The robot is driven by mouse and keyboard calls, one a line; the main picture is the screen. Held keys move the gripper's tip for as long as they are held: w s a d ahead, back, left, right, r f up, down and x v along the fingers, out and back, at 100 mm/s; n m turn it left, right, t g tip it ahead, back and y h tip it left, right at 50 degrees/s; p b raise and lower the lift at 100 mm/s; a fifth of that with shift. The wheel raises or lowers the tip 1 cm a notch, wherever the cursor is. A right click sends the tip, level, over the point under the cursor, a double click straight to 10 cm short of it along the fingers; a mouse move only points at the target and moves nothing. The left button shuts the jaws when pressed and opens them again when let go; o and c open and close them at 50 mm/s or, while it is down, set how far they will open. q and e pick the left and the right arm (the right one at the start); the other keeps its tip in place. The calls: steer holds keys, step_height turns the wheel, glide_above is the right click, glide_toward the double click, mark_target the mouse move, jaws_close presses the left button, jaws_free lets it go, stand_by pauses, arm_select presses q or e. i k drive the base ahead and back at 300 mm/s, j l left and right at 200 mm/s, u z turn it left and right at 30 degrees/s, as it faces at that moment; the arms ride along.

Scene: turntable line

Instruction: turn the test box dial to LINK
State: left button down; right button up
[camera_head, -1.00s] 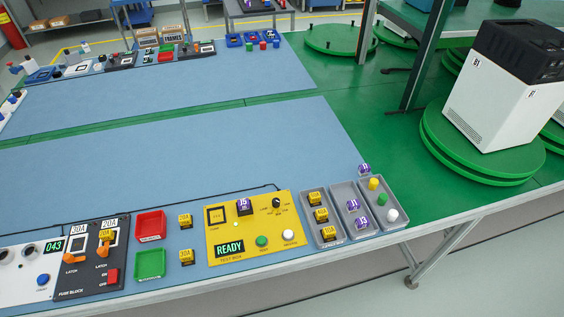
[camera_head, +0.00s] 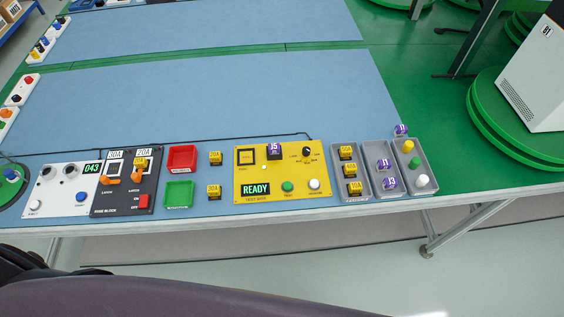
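The yellow test box (camera_head: 270,180) lies near the front edge of the blue mat. Its small black dial (camera_head: 306,151) sits at the upper right of the panel, with tiny labels around it; I cannot read which label it points at. The panel display (camera_head: 255,189) reads READY. A purple J5 block (camera_head: 274,150) sits in the panel's upper middle. A green button (camera_head: 287,187) and a white button (camera_head: 314,184) are at the lower right. Neither of my grippers is in view.
Grey trays (camera_head: 373,191) with yellow and purple blocks stand right of the test box. Red (camera_head: 182,158) and green (camera_head: 179,194) trays, loose yellow blocks and the black fuse block (camera_head: 126,182) are left. The blue mat (camera_head: 230,105) behind is clear.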

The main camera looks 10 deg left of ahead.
mark_target(306, 150)
steer(key=l+u, duration=0.9)
steer(key=u, duration=0.15)
